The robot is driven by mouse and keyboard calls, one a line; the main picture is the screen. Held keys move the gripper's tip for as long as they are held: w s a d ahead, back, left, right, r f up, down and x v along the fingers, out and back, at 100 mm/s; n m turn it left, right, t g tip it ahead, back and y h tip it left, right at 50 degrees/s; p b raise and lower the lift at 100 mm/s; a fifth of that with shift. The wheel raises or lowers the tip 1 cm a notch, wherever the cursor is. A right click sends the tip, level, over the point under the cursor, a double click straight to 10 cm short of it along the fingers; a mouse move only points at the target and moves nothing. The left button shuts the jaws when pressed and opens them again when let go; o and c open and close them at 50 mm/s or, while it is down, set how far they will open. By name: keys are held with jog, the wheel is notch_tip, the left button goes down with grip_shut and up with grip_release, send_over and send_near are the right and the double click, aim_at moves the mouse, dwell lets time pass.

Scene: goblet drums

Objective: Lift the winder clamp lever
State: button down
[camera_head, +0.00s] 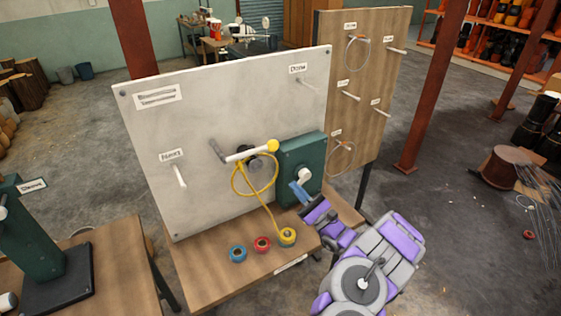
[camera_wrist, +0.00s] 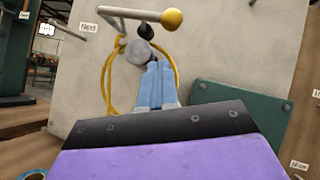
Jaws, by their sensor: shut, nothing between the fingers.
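A pale board (camera_head: 215,110) carries a winder crank (camera_head: 245,154) with a yellow ball knob (camera_head: 272,146); the knob also shows at the top of the wrist view (camera_wrist: 172,18). A yellow cord (camera_head: 236,182) loops around the dark hub below the crank. A green housing (camera_head: 300,148) beside it bears a light, round-ended lever (camera_head: 304,175). I cannot tell for certain that this is the clamp lever. My gripper (camera_head: 296,188) is shut and empty, its blue fingers just below that lever. In the wrist view the fingers (camera_wrist: 158,68) overlap a grey round part; contact is unclear.
Blue (camera_head: 238,253), red (camera_head: 262,244) and yellow (camera_head: 287,236) rolls lie on the wooden bench (camera_head: 215,280) below the board. A wooden pegboard (camera_head: 385,65) stands behind to the right. A green stand (camera_head: 35,240) is at left. Open floor (camera_head: 450,220) lies right.

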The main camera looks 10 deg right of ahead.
jog(key=d+f+h, duration=0.1)
jog(key=d+f+m+t, duration=0.1)
jog(key=shift+d+f+h, duration=0.1)
jog(key=shift+d+h, duration=0.2)
jog(key=shift+h, duration=0.1)
jog(key=s+r+b+x, duration=0.2)
jog(key=x, duration=1)
jog(key=shift+w+a+r, duration=0.3)
jog(key=shift+r, duration=0.1)
